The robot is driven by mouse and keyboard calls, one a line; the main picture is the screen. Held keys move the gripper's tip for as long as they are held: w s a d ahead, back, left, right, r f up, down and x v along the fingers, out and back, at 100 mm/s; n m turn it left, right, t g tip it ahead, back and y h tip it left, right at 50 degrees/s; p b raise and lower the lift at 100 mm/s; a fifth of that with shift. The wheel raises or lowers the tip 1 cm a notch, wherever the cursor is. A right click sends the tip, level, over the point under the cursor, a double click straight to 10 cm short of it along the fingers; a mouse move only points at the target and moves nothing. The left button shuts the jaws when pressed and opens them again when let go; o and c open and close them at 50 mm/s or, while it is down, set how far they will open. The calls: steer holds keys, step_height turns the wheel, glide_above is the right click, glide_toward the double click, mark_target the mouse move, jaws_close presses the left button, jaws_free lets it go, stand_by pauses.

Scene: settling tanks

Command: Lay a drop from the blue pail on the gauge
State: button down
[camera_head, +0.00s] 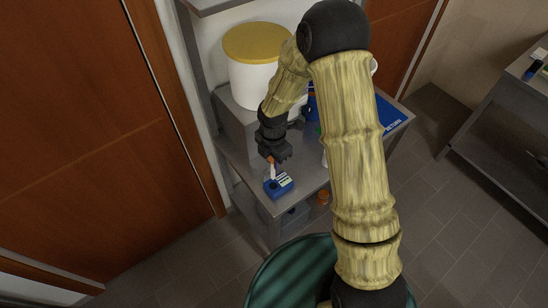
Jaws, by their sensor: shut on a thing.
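My gripper (271,158) points down over the front left part of a grey metal table (307,172). It is shut on a small dropper (273,171) with a reddish-brown top and a pale lower part. A small blue gauge (278,187) with white markings lies on the table near its front edge. The dropper's tip is just above or at the gauge; I cannot tell if they touch. A blue thing (311,106), perhaps the pail, shows only in part behind my arm. Its opening is hidden.
A white tub (250,83) with a yellow lid stands on a grey box at the back left. A blue panel (392,115) lies at the table's right. An orange-topped thing (322,197) is low under the table edge. Another table (520,95) stands far right across open floor.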

steer(key=shift+s+a+f+b, duration=0.1)
steer(key=shift+s+f+b, duration=0.15)
steer(key=shift+f+b, duration=0.6)
steer(key=shift+w+f+b, duration=0.2)
steer(key=shift+f+b, duration=0.1)
steer(key=shift+f, duration=0.6)
steer(key=shift+s+f, duration=0.15)
steer(key=shift+f, duration=0.05)
steer(key=shift+f, duration=0.5)
stand_by(1.0)
stand_by(0.5)
steer(key=shift+r+p, duration=2.8)
steer(key=shift+r, duration=0.75)
steer(key=shift+d, duration=0.2)
